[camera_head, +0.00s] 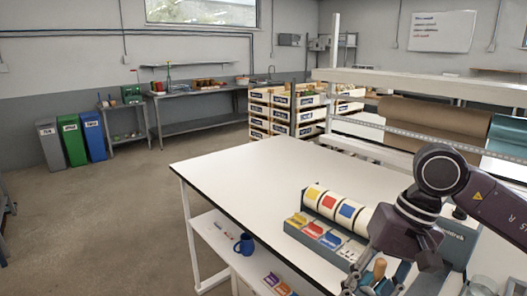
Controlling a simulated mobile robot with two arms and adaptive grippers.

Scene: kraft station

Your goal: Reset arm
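My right arm comes in from the right edge and bends down over the near right part of the white table (255,180). My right gripper (378,278) is low in the picture, partly cut off by the bottom edge and mixed with items behind it, including an orange-brown handle-like piece (379,268). Whether its fingers are open or shut is not clear. My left arm and gripper are not in view.
Left of my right gripper, a dispenser with label rolls (328,203) and coloured label packs (313,229) stands on the table. Paper rolls (435,118) hang behind. The table's left part is clear.

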